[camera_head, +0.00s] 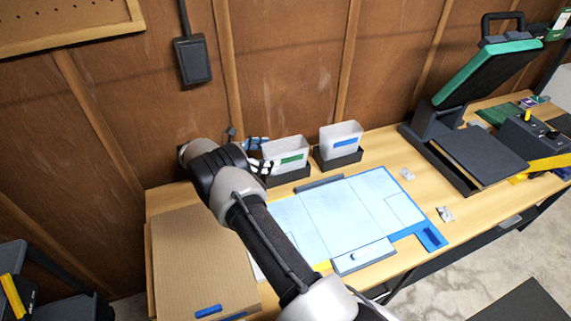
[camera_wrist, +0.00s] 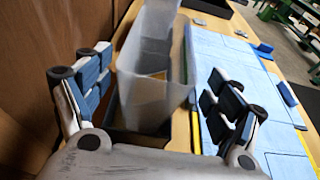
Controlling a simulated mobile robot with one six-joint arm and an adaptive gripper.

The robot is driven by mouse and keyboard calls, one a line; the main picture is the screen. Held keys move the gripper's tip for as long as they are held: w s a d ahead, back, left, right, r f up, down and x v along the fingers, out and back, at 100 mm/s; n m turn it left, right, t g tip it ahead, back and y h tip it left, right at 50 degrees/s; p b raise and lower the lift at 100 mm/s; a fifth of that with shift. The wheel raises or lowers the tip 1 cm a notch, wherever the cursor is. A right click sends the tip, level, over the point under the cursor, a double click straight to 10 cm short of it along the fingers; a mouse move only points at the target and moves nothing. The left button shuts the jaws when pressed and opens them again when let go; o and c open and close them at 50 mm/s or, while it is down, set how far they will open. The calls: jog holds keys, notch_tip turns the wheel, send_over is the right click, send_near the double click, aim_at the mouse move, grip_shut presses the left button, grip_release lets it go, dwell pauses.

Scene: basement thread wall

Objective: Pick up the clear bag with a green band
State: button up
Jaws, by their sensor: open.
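The clear bag with a green band (camera_head: 291,156) stands upright in a black holder (camera_head: 288,177) at the back of the table, left of a similar bag with a blue band (camera_head: 344,140). My gripper (camera_head: 259,156) is just left of the green-banded bag in the head view and partly overlaps its left edge. In the wrist view, a translucent bag (camera_wrist: 143,99) stands between the spread, blue-padded fingers of my gripper (camera_wrist: 160,80). My gripper is open, with visible space beside the bag; contact cannot be judged. The green band is not visible in the wrist view.
A light-blue work mat (camera_head: 335,215) lies in front of the bags. A cardboard sheet (camera_head: 197,262) is at the left. A heat press (camera_head: 480,110) with a raised green lid stands at the right. The wooden wall (camera_head: 290,70) is close behind the bags.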

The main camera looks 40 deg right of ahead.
aim_at(285, 161)
jog(key=x, duration=0.2)
jog(key=b+x, duration=0.1)
jog(key=x, duration=0.2)
jog(key=shift+w+d+f, duration=0.1)
jog(key=shift+w+d, duration=0.05)
jog(key=shift+w, duration=0.05)
jog(key=c, duration=0.8)
